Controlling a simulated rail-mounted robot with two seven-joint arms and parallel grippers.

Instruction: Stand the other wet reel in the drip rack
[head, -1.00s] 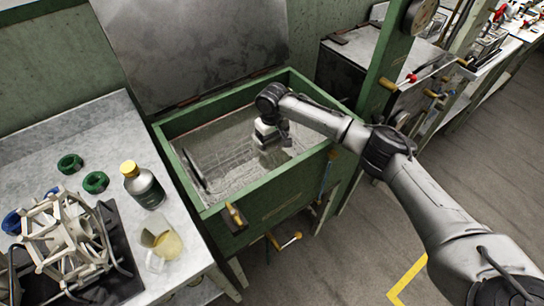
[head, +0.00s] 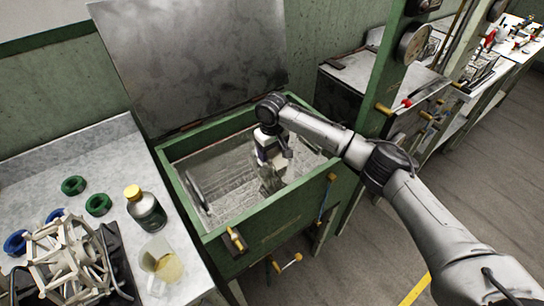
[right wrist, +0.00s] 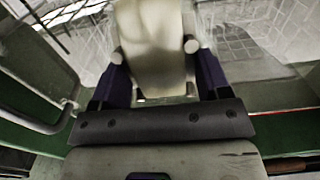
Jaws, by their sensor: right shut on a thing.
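My right gripper (head: 270,180) reaches down into the open green-framed basin (head: 262,215). In the right wrist view its two fingers (right wrist: 153,82) are shut on a pale cream piece, seemingly the wet reel (right wrist: 152,45). Most of that reel is hidden by the gripper. In the head view its lower part is too small and grey to tell clearly. Another pale reel (head: 62,252), an open frame with spokes, stands in the dark drip rack (head: 118,268) on the left bench. My left gripper is not in view.
Green rings (head: 98,204) lie behind. The basin's raised lid (head: 195,60) stands behind it, and a green post (head: 385,75) rises on the right.

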